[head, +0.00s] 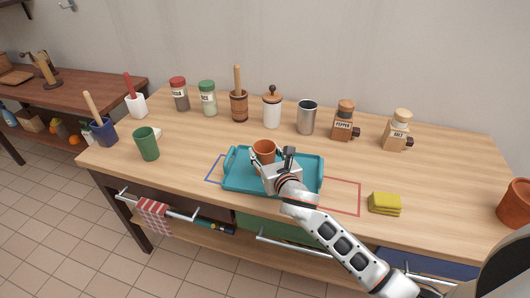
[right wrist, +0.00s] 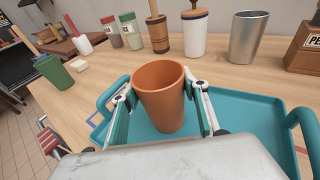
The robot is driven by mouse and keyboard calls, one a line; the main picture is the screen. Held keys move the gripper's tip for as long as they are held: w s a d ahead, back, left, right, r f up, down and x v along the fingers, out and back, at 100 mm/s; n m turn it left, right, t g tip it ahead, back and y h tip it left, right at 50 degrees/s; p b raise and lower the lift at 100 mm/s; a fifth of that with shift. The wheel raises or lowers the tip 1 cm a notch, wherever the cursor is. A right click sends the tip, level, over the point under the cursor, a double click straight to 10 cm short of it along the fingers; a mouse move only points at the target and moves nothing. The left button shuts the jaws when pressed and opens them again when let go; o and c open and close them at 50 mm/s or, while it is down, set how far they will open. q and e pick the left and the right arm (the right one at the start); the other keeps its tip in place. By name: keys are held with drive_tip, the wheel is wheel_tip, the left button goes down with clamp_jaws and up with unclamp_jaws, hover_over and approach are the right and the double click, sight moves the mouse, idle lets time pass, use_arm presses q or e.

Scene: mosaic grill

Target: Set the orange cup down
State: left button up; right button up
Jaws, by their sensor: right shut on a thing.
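The orange cup (head: 264,151) is upright over the teal tray (head: 305,184) on the wooden table. In the right wrist view the orange cup (right wrist: 163,95) stands between the two fingers of my right gripper (right wrist: 163,108), which is shut on it. The cup's lower part is over the floor of the teal tray (right wrist: 250,107); I cannot tell whether its base touches the tray. In the head view my right gripper (head: 270,165) hides part of the cup. My left gripper is not in view.
A green cup (head: 147,144) stands left of the tray. Several jars and shakers, including a metal cup (head: 306,117), line the back. A yellow sponge (head: 385,203) lies to the right, beyond a red outlined square (head: 343,196). A terracotta pot (head: 516,204) is at the right edge.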

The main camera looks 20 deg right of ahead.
drive_tip(key=o, duration=1.2)
drive_tip(key=shift+r, duration=0.1)
drive_tip(key=p+v, duration=0.1)
drive_tip(key=v, duration=1.1)
drive_tip(key=shift+p, duration=0.3)
drive_tip(key=shift+s, duration=0.1)
